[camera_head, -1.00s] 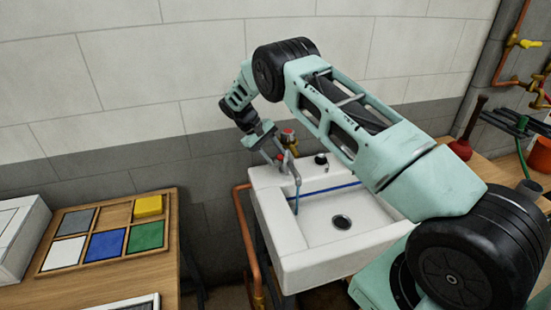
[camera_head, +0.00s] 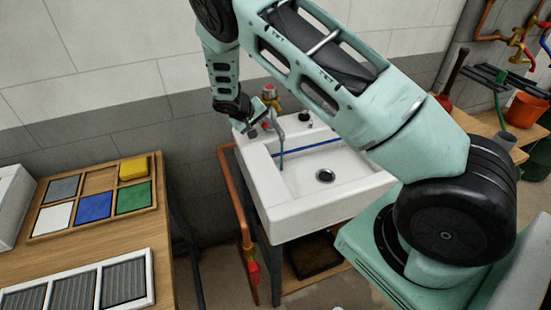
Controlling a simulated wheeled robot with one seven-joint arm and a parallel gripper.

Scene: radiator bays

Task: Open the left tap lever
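A white sink (camera_head: 300,210) stands against the wall with a tap assembly on its back left corner. The tap has a red-topped part (camera_head: 270,92) on brass and a grey spout (camera_head: 280,130) over the basin. A black knob (camera_head: 304,117) sits to its right. My gripper (camera_head: 256,123) hangs at the left of the tap, close to the spout and the red top. Its fingers are small and partly merge with the tap, so I cannot tell whether they touch it or how far apart they are. The lever itself is not clearly distinguishable.
A wooden bench (camera_head: 180,280) at left holds a tray of coloured tiles (camera_head: 48,228) and a white grille panel (camera_head: 147,262). A copper pipe (camera_head: 235,190) runs down the sink's left side. An orange bucket (camera_head: 525,110) and a plunger (camera_head: 444,100) stand at right.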

